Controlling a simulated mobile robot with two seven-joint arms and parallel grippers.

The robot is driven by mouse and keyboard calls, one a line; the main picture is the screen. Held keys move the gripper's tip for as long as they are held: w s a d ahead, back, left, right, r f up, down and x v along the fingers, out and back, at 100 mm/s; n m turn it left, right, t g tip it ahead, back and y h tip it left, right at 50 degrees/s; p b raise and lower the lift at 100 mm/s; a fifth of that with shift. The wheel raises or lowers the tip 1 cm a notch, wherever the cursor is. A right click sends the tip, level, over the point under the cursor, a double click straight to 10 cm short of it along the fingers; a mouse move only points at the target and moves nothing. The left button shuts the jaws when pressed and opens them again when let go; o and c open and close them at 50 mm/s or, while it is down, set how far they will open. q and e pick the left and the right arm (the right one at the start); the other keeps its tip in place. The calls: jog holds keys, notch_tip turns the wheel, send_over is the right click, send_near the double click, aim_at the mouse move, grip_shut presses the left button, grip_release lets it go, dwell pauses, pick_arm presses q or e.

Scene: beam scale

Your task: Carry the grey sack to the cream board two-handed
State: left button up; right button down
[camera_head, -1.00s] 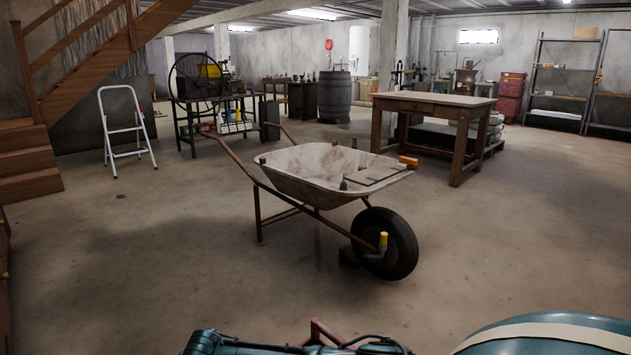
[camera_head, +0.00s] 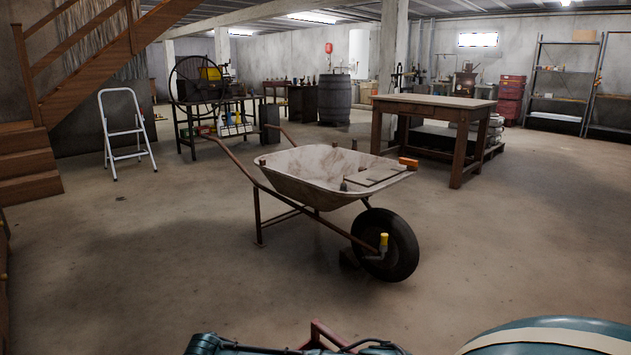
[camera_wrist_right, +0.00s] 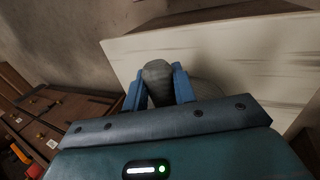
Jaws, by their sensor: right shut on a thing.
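In the right wrist view, my right gripper (camera_wrist_right: 158,90) has its two blue fingers shut on a part of the grey sack (camera_wrist_right: 157,72). More of the sack's grey body shows behind the right finger, and the rest is hidden by the gripper. The cream board (camera_wrist_right: 235,50) is a large pale panel just behind the sack. I cannot tell whether the sack touches it. My left gripper is in neither view. The sack and board do not show in the head view.
A wooden cabinet or bench top (camera_wrist_right: 75,125) with small items lies at the left of the wrist view. In the head view, a wheelbarrow (camera_head: 310,175) stands mid-floor, with a stepladder (camera_head: 125,135) and workbench (camera_head: 435,105) behind. Bare floor surrounds the wheelbarrow.

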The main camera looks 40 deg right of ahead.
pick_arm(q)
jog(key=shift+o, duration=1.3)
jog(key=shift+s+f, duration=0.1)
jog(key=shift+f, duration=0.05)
pick_arm(e)
jog(key=shift+w+r, duration=0.1)
jog(key=shift+r, duration=0.05)
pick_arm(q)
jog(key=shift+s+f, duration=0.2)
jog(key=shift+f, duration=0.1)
pick_arm(e)
jog(key=c, duration=1.6)
grip_release()
jog(key=shift+s+f, duration=0.2)
jog(key=shift+f, duration=0.1)
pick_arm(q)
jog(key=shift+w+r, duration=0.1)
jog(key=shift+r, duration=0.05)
pick_arm(e)
jog(key=o, duration=0.5)
jog(key=shift+r, duration=0.1)
jog(key=shift+o, duration=0.2)
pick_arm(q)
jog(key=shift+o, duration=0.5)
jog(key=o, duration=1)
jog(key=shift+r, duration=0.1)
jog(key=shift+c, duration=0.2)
